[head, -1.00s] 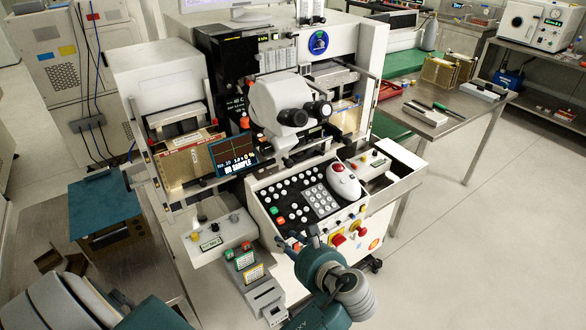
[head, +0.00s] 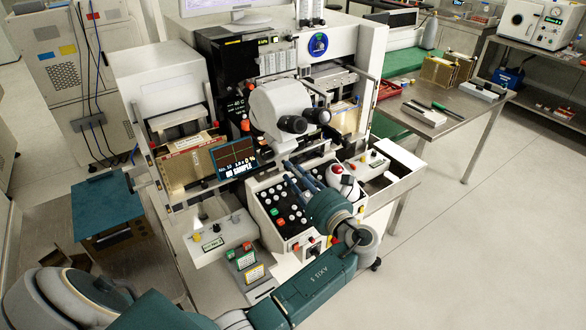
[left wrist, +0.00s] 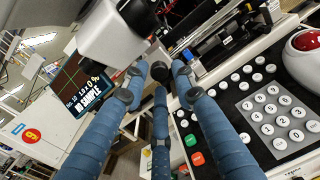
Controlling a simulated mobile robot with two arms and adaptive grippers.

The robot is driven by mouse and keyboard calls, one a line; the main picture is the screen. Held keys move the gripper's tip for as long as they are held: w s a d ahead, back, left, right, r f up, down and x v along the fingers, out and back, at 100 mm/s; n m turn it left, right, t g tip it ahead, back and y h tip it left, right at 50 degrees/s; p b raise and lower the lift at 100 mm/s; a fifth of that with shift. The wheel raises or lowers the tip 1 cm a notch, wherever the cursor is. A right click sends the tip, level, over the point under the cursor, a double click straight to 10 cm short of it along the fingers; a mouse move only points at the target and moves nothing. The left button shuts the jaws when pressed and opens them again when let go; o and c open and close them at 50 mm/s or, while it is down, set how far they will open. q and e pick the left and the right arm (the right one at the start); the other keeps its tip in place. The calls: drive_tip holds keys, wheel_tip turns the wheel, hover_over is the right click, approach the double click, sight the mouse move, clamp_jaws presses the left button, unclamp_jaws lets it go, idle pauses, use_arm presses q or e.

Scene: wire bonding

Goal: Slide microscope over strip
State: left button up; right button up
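The microscope (head: 274,106) is a white head with two black eyepieces, mounted at the front of the bonding machine. It also shows in the left wrist view as a white block (left wrist: 112,38) at the upper left. My left gripper (head: 296,171) is in front of and below the eyepieces, over the upper part of the key panel. Its blue fingers (left wrist: 158,80) are spread and empty, with their tips pointing toward the microscope's underside. I see no clear contact with it. I cannot make out a strip under the microscope. My right gripper is out of view.
A small monitor (head: 234,157) reading "NO SAMPLE" stands left of the microscope. A grey control box (head: 213,237) is at the front left. Open floor lies to the right.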

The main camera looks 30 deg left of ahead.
use_arm(q)
drive_tip(key=shift+w+a, duration=0.25)
drive_tip(key=shift+a, duration=0.3)
